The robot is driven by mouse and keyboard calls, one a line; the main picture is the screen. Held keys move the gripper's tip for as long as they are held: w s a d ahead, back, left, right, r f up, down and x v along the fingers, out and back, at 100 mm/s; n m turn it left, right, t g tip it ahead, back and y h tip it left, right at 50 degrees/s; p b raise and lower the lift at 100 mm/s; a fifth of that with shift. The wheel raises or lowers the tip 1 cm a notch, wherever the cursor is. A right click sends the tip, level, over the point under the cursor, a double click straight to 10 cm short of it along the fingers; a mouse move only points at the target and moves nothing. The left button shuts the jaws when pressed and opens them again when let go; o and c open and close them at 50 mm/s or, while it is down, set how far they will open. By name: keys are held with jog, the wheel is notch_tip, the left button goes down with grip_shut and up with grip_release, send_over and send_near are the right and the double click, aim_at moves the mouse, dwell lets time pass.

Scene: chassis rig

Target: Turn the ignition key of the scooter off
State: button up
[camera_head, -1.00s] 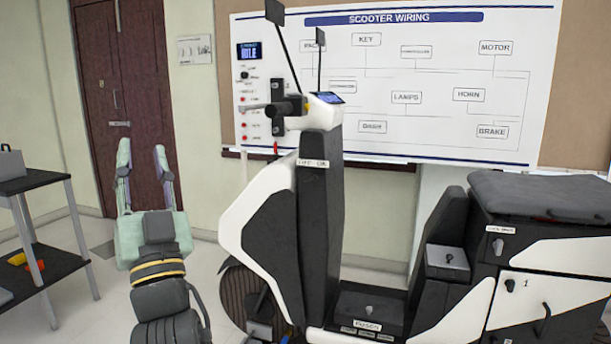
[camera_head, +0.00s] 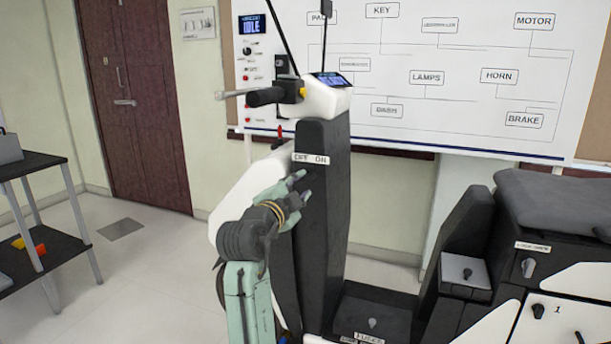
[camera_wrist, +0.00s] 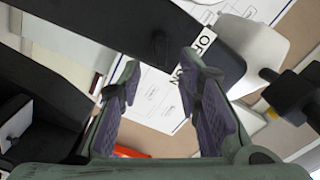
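The scooter's black front column (camera_head: 325,225) stands upright in the middle of the head view. A white OFF ON label (camera_head: 310,159) is on its upper part and also shows, tilted, in the wrist view (camera_wrist: 190,62). The ignition key (camera_wrist: 158,46) is a small dark piece on the black column, beside that label. My gripper (camera_head: 303,186) is just below the label, pointing at the column. In the wrist view its two fingers (camera_wrist: 165,82) are spread, with the key ahead of the gap and nothing held. My fingers hide the key in the head view, and its setting is unclear.
The handlebar grip (camera_head: 266,97) and small dash display (camera_head: 328,80) are above my gripper. The wiring board (camera_head: 450,100) hangs behind. The scooter seat (camera_head: 555,205) is at right. A black shelf (camera_head: 30,170) stands at left, with open floor between.

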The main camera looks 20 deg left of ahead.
aim_at(308, 178)
jog(key=w+p, duration=0.1)
jog(key=w, duration=0.4)
jog(key=shift+d, duration=0.1)
grip_shut()
dwell(0.4)
